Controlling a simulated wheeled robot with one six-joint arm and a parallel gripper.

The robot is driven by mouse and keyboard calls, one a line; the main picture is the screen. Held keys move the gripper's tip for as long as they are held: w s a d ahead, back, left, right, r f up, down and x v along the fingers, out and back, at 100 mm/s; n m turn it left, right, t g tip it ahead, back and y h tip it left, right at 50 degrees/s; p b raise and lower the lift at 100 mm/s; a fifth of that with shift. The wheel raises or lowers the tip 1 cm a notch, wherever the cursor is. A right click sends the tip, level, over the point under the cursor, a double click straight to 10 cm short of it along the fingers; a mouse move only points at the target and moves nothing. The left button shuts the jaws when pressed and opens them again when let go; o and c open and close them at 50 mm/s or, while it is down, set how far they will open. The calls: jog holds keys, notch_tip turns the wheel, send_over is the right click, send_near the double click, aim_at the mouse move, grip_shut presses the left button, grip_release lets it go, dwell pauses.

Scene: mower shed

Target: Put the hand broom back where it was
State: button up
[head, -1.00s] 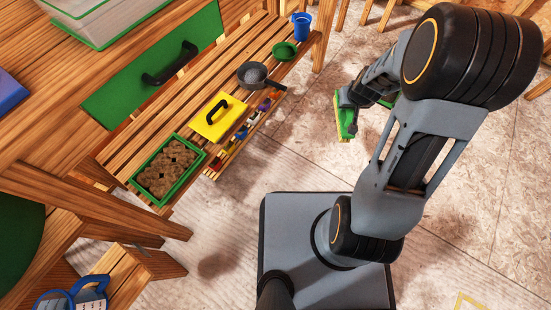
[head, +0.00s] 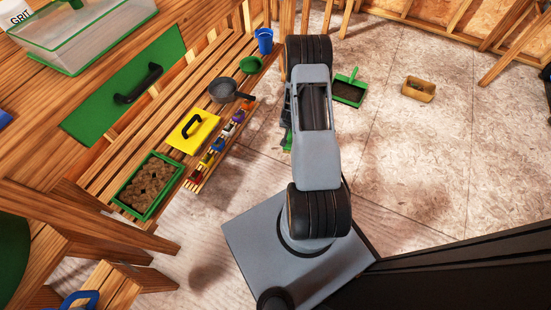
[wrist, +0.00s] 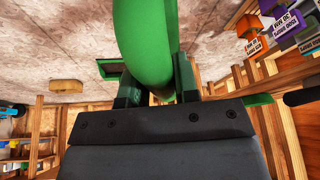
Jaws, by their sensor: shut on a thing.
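The hand broom's green curved handle (wrist: 145,40) fills the top middle of the wrist view. My gripper (wrist: 158,78) is shut on it, with one dark finger on each side.
A slatted shelf (head: 190,160) at left holds a green seed tray (head: 126,198), a yellow float (head: 207,131), a grey pan (head: 222,90), a green bowl (head: 250,64) and a blue cup (head: 264,38). A tan tub (head: 418,91) sits on the floor. Floor at right is mostly clear.

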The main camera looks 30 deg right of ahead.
jog(key=s+d+f+m+h, duration=0.1)
jog(key=s+d+f+m, duration=0.2)
jog(key=s+f, duration=0.3)
notch_tip(320, 180, down, 4)
jog(key=shift+d+r+m+g+p, duration=0.1)
jog(key=shift+d+m+g+p, duration=0.3)
jog(key=shift+d, duration=0.45)
jog(key=shift+s, duration=0.1)
